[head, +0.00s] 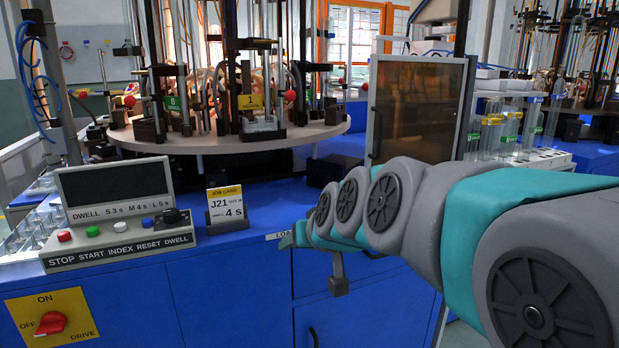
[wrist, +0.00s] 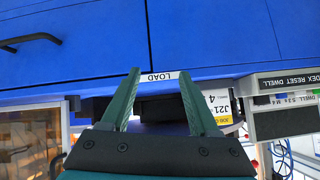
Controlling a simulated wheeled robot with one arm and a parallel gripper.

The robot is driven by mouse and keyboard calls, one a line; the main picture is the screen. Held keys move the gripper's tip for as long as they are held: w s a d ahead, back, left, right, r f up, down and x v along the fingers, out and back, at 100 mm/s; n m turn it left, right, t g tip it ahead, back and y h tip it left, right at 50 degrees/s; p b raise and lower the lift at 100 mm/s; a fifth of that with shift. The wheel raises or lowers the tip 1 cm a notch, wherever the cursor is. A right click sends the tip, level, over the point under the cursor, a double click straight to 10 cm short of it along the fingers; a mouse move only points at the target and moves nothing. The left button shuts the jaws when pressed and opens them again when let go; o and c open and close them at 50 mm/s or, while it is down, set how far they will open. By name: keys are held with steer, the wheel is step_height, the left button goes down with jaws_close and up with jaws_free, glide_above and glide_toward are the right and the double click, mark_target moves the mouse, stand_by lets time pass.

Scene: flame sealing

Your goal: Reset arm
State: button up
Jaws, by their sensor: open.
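My gripper (head: 290,238) is at the end of my arm, in front of the blue bench's front edge, near the middle of the head view. In the wrist view, which looks upside down, the two teal fingers of my gripper (wrist: 159,72) are spread apart with nothing between them. Beyond them is the white LOAD label (wrist: 159,77) on the blue bench front. In the head view my gripper partly covers that label. My arm reaches in from the lower right.
A control box (head: 118,238) with a dark display and buttons stands on the bench at left. A job card (head: 226,206), reading J21 and 4 s, stands beside it. Behind is a round turntable (head: 200,143) with glass fixtures. A brown-tinted panel (head: 415,105) stands behind my arm.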

steer(key=s+d+f+m+g+h, duration=0.1)
steer(key=s+d+f+g, duration=0.2)
steer(key=s, duration=0.8)
steer(key=s+d+f+g+h, duration=0.2)
steer(key=s+d+f+g, duration=0.2)
steer(key=s+d+f, duration=0.4)
steer(key=s+d+f+m+g+h, duration=0.1)
steer(key=s+d+f+g, duration=0.2)
steer(key=s, duration=1.1)
step_height(320, 180, down, 4)
steer(key=d, duration=0.2)
steer(key=shift+d+m+g, duration=0.3)
steer(key=shift+g, duration=0.1)
steer(key=shift+s+f, duration=0.1)
